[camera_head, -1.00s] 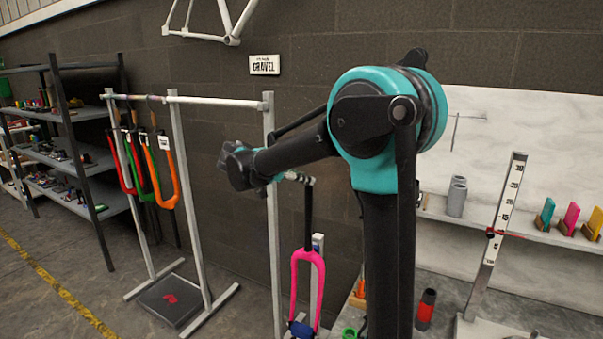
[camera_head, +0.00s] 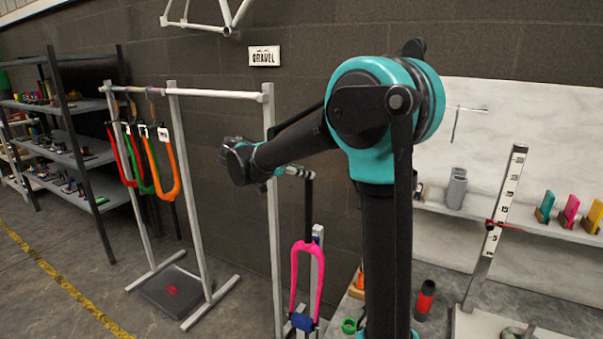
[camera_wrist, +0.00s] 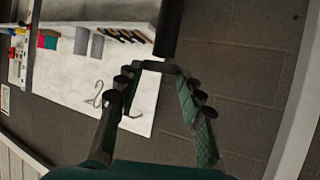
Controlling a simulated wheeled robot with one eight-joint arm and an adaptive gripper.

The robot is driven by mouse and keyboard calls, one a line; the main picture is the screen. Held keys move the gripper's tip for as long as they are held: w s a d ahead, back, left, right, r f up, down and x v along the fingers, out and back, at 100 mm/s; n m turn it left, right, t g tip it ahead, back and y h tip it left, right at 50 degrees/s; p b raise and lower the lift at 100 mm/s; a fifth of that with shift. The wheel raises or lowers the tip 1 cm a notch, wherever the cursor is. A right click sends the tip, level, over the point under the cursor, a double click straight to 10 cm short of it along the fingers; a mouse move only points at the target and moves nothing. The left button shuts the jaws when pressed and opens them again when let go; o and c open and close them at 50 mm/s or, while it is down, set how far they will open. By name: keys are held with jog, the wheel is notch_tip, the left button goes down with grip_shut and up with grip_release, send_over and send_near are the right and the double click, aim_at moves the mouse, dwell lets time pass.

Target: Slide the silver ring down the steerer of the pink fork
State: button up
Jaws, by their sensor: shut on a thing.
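The pink fork (camera_head: 296,269) stands upright in front of the wall in the head view, held low down by a blue clamp. Its black steerer (camera_head: 308,209) rises from the crown. My gripper (camera_head: 304,174) is at the steerer's top end, reaching in from the left. In the wrist view my gripper (camera_wrist: 158,68) is shut on a small grey band, which I take as the silver ring (camera_wrist: 157,66). The dark steerer (camera_wrist: 168,30) lies right beyond the fingertips. Whether the ring is around the steerer or just above its end, I cannot tell.
A rack with a white top bar (camera_head: 225,94) carries red, green and orange forks (camera_head: 163,165) at left. A measuring post (camera_head: 496,225) and a wall shelf (camera_head: 480,213) are at right. A black and red bottle (camera_head: 425,299) stands near the fork.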

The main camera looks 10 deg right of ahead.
jog(key=shift+f, duration=2.9)
jog(key=shift+f, duration=0.15)
jog(key=shift+f, duration=2.85)
jog(key=shift+f, duration=0.1)
jog(key=shift+f, duration=2.9)
jog(key=shift+f, duration=2.25)
jog(key=shift+f, duration=0.25)
